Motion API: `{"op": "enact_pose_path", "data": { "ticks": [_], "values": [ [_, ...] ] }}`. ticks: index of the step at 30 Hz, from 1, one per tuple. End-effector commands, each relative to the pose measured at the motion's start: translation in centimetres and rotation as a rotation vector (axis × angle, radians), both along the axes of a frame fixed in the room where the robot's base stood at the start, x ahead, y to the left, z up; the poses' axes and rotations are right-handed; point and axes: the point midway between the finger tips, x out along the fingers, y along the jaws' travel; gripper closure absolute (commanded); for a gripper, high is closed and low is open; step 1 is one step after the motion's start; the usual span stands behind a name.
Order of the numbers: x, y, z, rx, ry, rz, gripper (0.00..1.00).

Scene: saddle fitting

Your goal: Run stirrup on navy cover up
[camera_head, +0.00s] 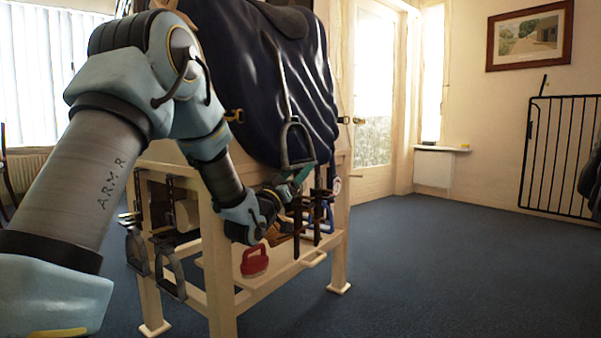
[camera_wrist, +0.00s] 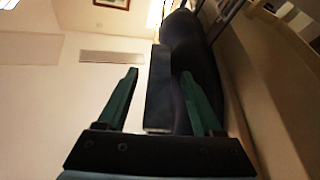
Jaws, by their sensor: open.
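The navy cover (camera_head: 240,70) is draped over a saddle on a pale wooden stand. A grey stirrup (camera_head: 311,150) hangs on a dark strap (camera_head: 283,80) against the near side of the cover, low near its bottom edge. My gripper (camera_head: 301,174) is just below the stirrup's tread, pointing up and to the right. In the wrist view my gripper (camera_wrist: 160,74) is open, with a dark flat bar (camera_wrist: 158,95), seemingly the stirrup, between its green fingers. I cannot tell whether either finger touches it. The dark cover (camera_wrist: 188,45) shows behind the right finger.
The wooden stand (camera_head: 221,275) is close beside my arm. More stirrups (camera_head: 170,270) hang at its left end. A red object (camera_head: 254,261) lies on its lower shelf, and dark and blue items (camera_head: 324,212) hang below my gripper. The carpet (camera_head: 440,270) to the right is clear.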

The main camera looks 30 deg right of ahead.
Motion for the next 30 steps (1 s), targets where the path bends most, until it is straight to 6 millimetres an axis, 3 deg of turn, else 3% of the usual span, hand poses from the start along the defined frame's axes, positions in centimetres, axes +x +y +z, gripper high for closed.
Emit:
{"op": "enact_pose_path", "data": {
  "ticks": [6, 15, 30],
  "values": [
    [1.0, -1.7, 0.7, -0.001, -0.001, -0.001, 0.32],
    [1.2, -1.9, 0.9, 0.0, 0.0, 0.0, 0.32],
    [1.2, -1.8, 0.9, 0.0, 0.0, 0.0, 0.88]
  ]
}}
